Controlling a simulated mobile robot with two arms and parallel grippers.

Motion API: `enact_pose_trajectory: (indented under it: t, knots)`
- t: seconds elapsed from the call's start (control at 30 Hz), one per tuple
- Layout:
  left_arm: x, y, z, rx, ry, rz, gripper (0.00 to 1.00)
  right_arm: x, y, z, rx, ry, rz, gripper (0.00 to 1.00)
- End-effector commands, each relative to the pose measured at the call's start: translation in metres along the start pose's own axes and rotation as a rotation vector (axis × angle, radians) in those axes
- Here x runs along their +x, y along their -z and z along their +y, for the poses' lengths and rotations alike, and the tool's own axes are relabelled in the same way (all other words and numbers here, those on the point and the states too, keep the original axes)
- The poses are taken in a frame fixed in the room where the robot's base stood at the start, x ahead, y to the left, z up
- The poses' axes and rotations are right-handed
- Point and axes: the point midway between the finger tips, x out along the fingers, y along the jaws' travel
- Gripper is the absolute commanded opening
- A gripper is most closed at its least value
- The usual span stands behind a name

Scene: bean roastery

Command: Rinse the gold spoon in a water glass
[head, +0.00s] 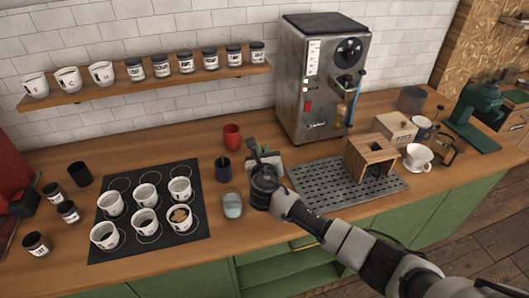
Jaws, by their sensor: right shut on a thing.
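My right gripper (263,183) is over the wooden counter, just right of a clear water glass (232,205). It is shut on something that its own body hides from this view. I cannot make out the gold spoon anywhere for certain. The glass stands upright, with pale water in it, at the right of the black mat. My left gripper is not in view.
Several white cups stand on the black mat (95,248); one (180,217) shows golden-brown contents. A metal drip tray (325,190) and grey machine (305,90) are right.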

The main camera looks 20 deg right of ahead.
Motion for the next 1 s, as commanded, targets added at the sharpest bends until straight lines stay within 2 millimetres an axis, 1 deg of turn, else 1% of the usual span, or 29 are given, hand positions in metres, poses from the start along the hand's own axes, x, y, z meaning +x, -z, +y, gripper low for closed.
enact_pose_trajectory:
  t: [0.17, 0.33, 0.53, 0.67, 1.0]
  knots:
    - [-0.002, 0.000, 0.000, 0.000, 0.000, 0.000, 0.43, 0.000, -0.005, -0.001, 0.001, 0.000, -0.002, 0.00]
    - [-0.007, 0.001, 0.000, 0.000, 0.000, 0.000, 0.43, -0.002, -0.022, -0.005, 0.002, 0.001, -0.002, 0.00]
    - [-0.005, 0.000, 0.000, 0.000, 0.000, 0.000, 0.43, -0.004, -0.036, -0.008, 0.002, 0.001, -0.002, 0.00]
    - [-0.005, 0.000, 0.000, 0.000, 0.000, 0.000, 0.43, -0.005, -0.039, -0.009, 0.000, 0.001, 0.000, 0.00]
    - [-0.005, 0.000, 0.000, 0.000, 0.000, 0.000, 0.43, -0.005, -0.039, -0.009, 0.000, 0.000, 0.000, 0.00]
